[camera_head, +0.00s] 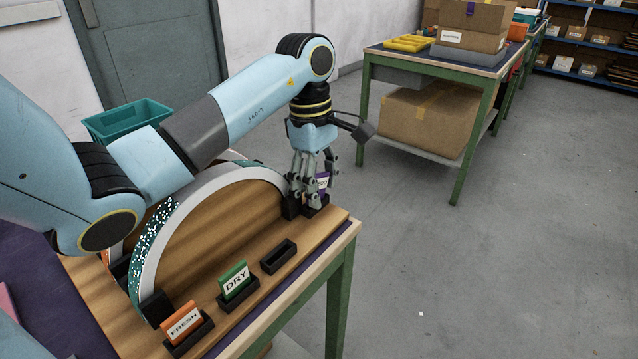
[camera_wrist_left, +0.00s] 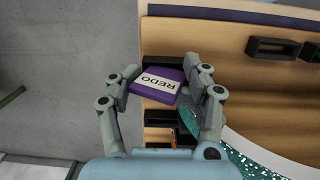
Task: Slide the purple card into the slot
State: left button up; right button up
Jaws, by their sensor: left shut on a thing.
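The purple card (camera_wrist_left: 158,84), lettered REDO, is between the fingers of my left gripper (camera_wrist_left: 160,88) in the left wrist view. In the head view the card (camera_head: 323,182) shows partly behind the fingers of my left gripper (camera_head: 312,190), low over black blocks at the board's far right end. The fingers hide whether the card touches a block. An empty black slot holder (camera_head: 278,257) sits nearer on the board; a black holder (camera_wrist_left: 272,48) also shows in the left wrist view. My right gripper is out of view.
A green DRY card (camera_head: 235,280) and an orange FRESH card (camera_head: 183,322) stand in holders along the board's front. A glittery arc (camera_head: 155,235) rises behind them. A teal bin (camera_head: 127,119) is at the back left. Open floor lies right of the table.

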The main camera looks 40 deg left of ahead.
aim_at(319, 173)
pick_arm(q)
jog(key=shift+s+f, duration=0.1)
jog(key=shift+f, duration=0.05)
jog(key=o, duration=1.6)
jog(key=shift+c, duration=0.4)
jog(key=shift+o, duration=0.4)
jog(key=shift+r+p, duration=0.35)
jog(key=shift+r, duration=0.2)
jog(key=shift+o, duration=0.8)
jog(key=shift+r, duration=0.35)
jog(key=shift+r+p, duration=0.5)
jog(key=shift+r, duration=0.1)
jog(key=shift+r+p, duration=0.45)
jog(key=shift+r, duration=0.4)
jog(key=shift+r+p, duration=0.95)
jog(key=shift+r, duration=0.85)
